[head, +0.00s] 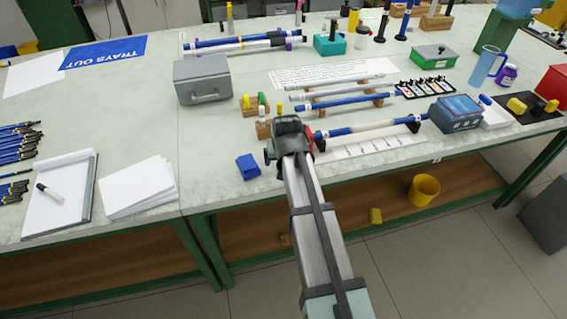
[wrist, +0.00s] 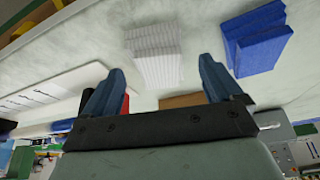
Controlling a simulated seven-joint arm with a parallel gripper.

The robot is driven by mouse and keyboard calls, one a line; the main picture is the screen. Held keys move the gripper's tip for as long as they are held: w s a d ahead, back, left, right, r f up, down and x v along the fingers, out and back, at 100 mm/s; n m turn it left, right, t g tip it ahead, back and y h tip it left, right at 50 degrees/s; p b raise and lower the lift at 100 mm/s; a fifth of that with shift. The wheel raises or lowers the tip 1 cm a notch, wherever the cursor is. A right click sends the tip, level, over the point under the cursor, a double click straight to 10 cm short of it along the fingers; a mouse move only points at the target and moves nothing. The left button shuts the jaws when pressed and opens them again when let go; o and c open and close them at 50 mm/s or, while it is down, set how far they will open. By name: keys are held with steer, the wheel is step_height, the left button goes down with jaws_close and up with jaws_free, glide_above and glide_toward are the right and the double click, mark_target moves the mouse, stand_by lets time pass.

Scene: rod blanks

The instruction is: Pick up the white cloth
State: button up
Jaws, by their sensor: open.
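The white cloth (wrist: 153,48) is a folded, ribbed white pad lying on the bench in the wrist view. It shows between and beyond my fingertips. In the head view my arm hides it. My gripper (wrist: 162,66) is open, with one blue finger on each side of the cloth's near end in the picture. Nothing is held. I cannot tell how high the fingertips are above the cloth. In the head view my gripper (head: 289,128) is over the bench's front part.
A folded blue cloth (wrist: 257,40) lies right of the white one, also seen in the head view (head: 248,167). A marked white sheet (head: 370,143) and a blue rod (head: 368,128) lie right of my gripper. A wooden block (head: 264,130) and grey box (head: 201,80) stand behind.

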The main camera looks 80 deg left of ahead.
steer(key=shift+x, duration=0.9)
steer(key=c, duration=1.1)
